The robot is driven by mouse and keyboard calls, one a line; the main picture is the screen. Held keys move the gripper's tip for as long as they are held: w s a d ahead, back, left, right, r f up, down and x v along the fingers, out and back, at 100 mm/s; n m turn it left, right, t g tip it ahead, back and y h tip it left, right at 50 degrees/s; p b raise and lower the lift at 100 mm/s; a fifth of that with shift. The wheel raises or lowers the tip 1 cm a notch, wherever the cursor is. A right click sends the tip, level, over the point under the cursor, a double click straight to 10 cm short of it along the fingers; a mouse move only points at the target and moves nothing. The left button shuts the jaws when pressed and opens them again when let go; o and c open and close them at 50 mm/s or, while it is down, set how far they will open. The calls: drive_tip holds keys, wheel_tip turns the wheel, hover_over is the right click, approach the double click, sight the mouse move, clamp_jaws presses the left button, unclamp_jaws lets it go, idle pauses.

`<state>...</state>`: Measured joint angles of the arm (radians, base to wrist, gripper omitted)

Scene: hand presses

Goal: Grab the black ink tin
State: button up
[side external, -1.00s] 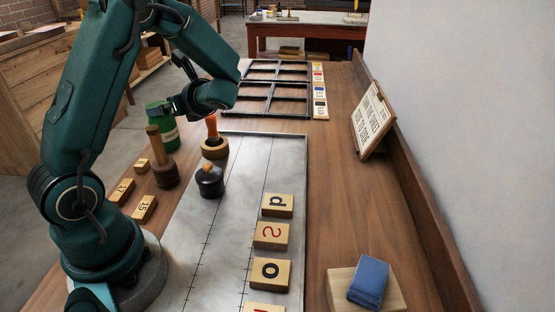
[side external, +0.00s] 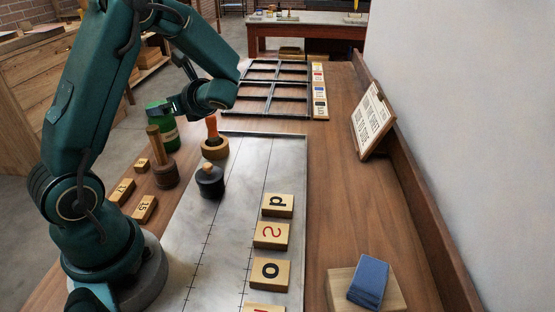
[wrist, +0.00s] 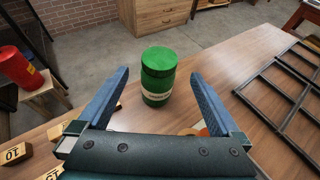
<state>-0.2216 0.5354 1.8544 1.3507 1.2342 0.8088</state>
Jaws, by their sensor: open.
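A dark, round, black pot with a small wooden knob (side external: 210,181) stands on the metal plate in the side view. I cannot tell for sure whether it is the black ink tin; no other black tin shows. My gripper (side external: 170,106) is up by a green tin (side external: 170,133), beyond and to the left of the dark pot. In the wrist view the jaws of my gripper (wrist: 159,76) are open and empty, with the upright green tin (wrist: 158,80) ahead between them. The dark pot is not visible in the wrist view.
A wooden-handled tool (side external: 163,165) and an orange-handled piece in a wooden ring (side external: 214,148) stand near the dark pot. Black frames (side external: 272,98) lie at the back. Letter blocks (side external: 270,235) line the plate's right. Blue cards (side external: 369,280) sit front right.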

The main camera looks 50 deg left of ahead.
idle(0.3)
wheel_tip(320, 180, up, 4)
drive_tip(key=r+m+t+h, duration=0.1)
drive_tip(key=m+t+h, duration=0.1)
drive_tip(key=m+t, duration=0.65)
hover_over(209, 181)
drive_tip(key=shift+n, duration=0.45)
wheel_tip(209, 181, down, 15)
drive_tip(key=shift+a+f, duration=0.15)
drive_tip(key=shift+f, duration=0.05)
drive_tip(key=shift+x, duration=2.6)
drive_tip(key=shift+r, duration=0.1)
clamp_jaws()
